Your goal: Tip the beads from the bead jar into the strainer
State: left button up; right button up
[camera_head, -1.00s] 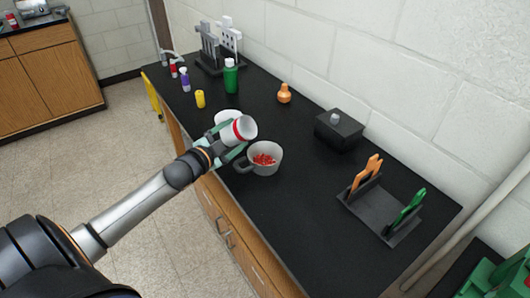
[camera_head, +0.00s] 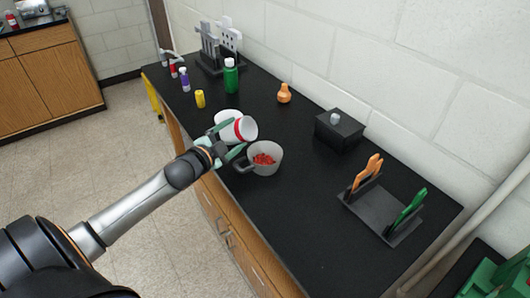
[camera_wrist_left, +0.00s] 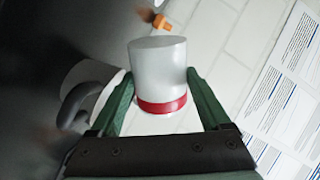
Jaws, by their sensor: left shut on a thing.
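The bead jar (camera_head: 248,129) is a pale cylinder with a red band. It is tilted over on its side above the table, beside and just above the strainer's rim. My left gripper (camera_head: 226,137) is shut on it; in the left wrist view the green fingers lie on either side of the jar (camera_wrist_left: 158,65). The strainer (camera_head: 268,171) is a light grey bowl with a dark handle on its left, standing on the black table. Red beads (camera_head: 263,159) lie in it. The inside of the jar is hidden. My right gripper is not in view.
A white vessel (camera_head: 226,115) stands behind the jar, partly hidden. Yellow (camera_head: 200,99), purple (camera_head: 185,80) and green (camera_head: 231,77) bottles, an orange flask-shaped item (camera_head: 284,93), a black box (camera_head: 339,131) and a rack (camera_head: 375,216) stand around. The table front right of the strainer is clear.

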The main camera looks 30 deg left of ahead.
aim_at(251, 131)
pick_arm(q)
jog(key=shift+d+r+m, duration=0.1)
jog(key=shift+r+m, duration=0.15)
jog(key=shift+m, duration=0.15)
jog(key=shift+d+f+m+b, duration=0.15)
jog(key=shift+f+m+b, duration=0.2)
jog(key=shift+m+b, duration=0.5)
dwell(0.5)
jog(key=shift+w+d+r+m+g+y, duration=0.15)
jog(key=shift+d+r+m+y, duration=0.1)
jog(key=shift+d+m, duration=0.15)
jog(key=shift+w+d+r+m+g+y, duration=0.15)
jog(key=shift+d+m+y, duration=0.1)
jog(key=shift+d, duration=0.2)
jog(key=shift+d+r+m+y, duration=0.25)
jog(key=shift+r+m+y, duration=0.05)
jog(key=shift+m, duration=0.3)
dwell(0.7)
jog(key=shift+d+r+m+p, duration=0.45)
jog(key=shift+d+m+p, duration=0.05)
jog(key=shift+m+p, duration=0.6)
dwell(0.6)
jog(key=shift+w+d+r+m+y, duration=0.1)
jog(key=shift+d+r+m+y, duration=0.1)
jog(key=shift+d+m+y, duration=0.4)
jog(key=shift+w+d+r+m+y, duration=0.1)
jog(key=shift+d+r+m+y, duration=0.1)
jog(key=shift+m, duration=0.7)
dwell(0.9)
